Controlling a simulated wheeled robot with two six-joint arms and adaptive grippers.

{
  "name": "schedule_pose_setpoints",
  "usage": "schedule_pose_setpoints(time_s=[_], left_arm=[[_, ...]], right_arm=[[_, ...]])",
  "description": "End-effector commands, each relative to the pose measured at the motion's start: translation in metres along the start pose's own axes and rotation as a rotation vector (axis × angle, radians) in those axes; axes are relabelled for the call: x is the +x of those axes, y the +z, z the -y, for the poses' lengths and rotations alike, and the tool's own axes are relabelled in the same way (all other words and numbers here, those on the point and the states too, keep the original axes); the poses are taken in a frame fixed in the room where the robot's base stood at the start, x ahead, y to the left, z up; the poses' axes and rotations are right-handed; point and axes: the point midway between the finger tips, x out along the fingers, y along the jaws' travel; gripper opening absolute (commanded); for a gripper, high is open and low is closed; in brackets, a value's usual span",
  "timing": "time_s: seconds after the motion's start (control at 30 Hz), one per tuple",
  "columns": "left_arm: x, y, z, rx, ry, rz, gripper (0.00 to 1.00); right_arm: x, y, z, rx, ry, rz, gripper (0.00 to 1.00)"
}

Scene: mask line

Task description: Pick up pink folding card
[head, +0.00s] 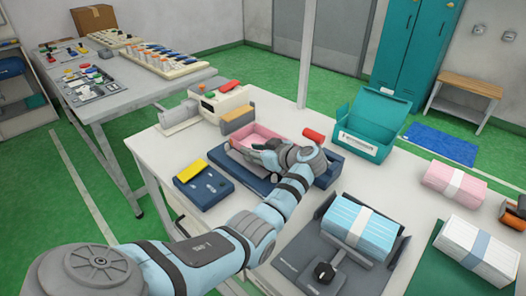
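A pink open piece (261,133), which looks like the folding card, lies in a dark blue tray (226,160) on the white table. My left arm reaches in from the lower left. My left gripper (247,148) is over the near side of the pink piece and hides part of it. I cannot tell whether its fingers touch the piece or whether they are open or shut. My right gripper is not in view.
A teal open box (362,148) stands behind right of my gripper. Light blue (357,222), pink (454,181) and white (476,246) banded stacks lie to the right. A blue pad with a yellow block (190,172) is left. A beige machine (222,103) stands behind.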

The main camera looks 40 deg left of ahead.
Motion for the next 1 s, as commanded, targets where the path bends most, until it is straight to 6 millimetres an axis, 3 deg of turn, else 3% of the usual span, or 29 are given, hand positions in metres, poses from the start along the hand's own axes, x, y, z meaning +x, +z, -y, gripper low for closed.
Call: schedule_pose_setpoints(time_s=[0.03,0.2,0.57,0.77,1.0], left_arm=[[0.000,0.000,0.000,0.000,0.000,0.000,0.24],[-0.001,0.000,0.000,0.000,0.000,0.000,0.00],[-0.001,0.000,0.000,0.000,0.000,0.000,0.00],[-0.006,-0.013,-0.001,-0.002,0.001,-0.001,0.00],[-0.007,-0.015,0.034,0.000,0.000,-0.002,0.00]], right_arm=[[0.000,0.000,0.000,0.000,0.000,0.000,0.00],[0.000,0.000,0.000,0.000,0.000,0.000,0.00],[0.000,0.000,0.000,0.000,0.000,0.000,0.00],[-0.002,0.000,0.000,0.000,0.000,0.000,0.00],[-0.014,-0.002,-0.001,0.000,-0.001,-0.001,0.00]])
